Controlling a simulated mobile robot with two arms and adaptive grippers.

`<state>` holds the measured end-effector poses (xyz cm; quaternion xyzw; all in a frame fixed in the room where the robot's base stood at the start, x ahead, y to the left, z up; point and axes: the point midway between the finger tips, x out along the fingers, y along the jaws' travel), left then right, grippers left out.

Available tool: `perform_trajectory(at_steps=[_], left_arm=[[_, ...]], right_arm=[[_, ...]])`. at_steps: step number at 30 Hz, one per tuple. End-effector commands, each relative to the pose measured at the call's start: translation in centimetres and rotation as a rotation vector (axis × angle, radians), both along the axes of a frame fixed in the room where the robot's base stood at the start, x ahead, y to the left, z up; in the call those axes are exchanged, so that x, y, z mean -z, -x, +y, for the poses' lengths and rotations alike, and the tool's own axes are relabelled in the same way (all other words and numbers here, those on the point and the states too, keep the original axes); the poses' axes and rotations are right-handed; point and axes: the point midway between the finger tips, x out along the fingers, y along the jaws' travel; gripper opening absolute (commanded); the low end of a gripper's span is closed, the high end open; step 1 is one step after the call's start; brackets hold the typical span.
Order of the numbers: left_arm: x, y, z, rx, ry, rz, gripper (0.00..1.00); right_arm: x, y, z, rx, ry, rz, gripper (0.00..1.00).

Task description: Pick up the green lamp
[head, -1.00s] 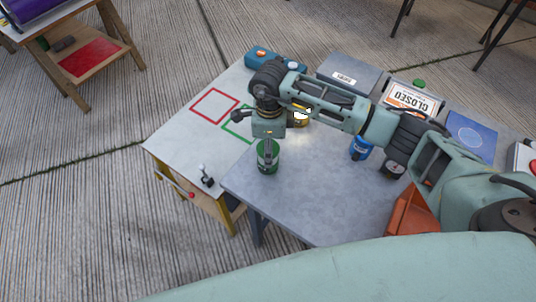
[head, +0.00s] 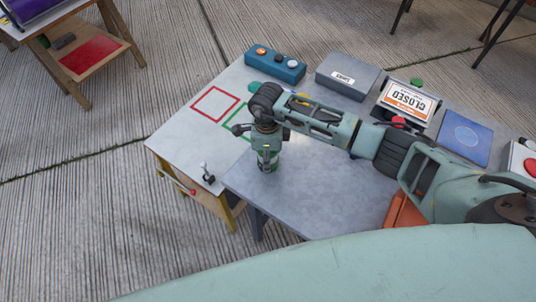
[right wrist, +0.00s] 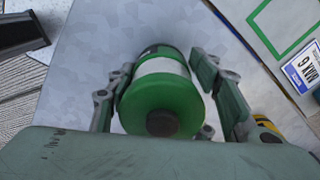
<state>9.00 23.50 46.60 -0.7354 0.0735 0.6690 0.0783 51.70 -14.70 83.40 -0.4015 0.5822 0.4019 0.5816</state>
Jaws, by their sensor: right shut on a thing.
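The green lamp (head: 267,166) stands upright near the left edge of the grey table (head: 305,205). In the right wrist view the lamp (right wrist: 165,102) shows a round green top with a dark knob and a pale band. My right gripper (head: 267,154) comes down over it from above and is shut on it, with fingers on both sides of it in the right wrist view (right wrist: 168,92). The lamp appears to rest on the table; I cannot tell whether there is any gap below it. My left gripper is not in view.
A white table (head: 180,138) with red and green outlined squares adjoins on the left, with a small lever (head: 207,173). An orange bin (head: 404,212) is at right.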

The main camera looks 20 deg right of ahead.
Motion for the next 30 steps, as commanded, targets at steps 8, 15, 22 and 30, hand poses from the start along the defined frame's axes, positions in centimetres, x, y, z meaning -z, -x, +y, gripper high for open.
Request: perform_trajectory(at_steps=[8, 15, 22, 30], left_arm=[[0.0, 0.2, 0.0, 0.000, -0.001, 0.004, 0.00], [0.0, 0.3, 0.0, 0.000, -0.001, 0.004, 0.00], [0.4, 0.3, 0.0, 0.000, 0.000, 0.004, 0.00], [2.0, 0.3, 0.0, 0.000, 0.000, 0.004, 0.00]], right_arm=[[0.0, 0.0, 0.0, 0.000, 0.000, 0.000, 0.14], [-0.1, 0.0, 0.0, 0.000, -0.001, -0.001, 0.09], [-0.8, -0.1, 0.0, 0.000, -0.002, -0.004, 0.09], [-4.6, 0.8, -0.8, 0.000, 0.002, -0.005, 0.09]])
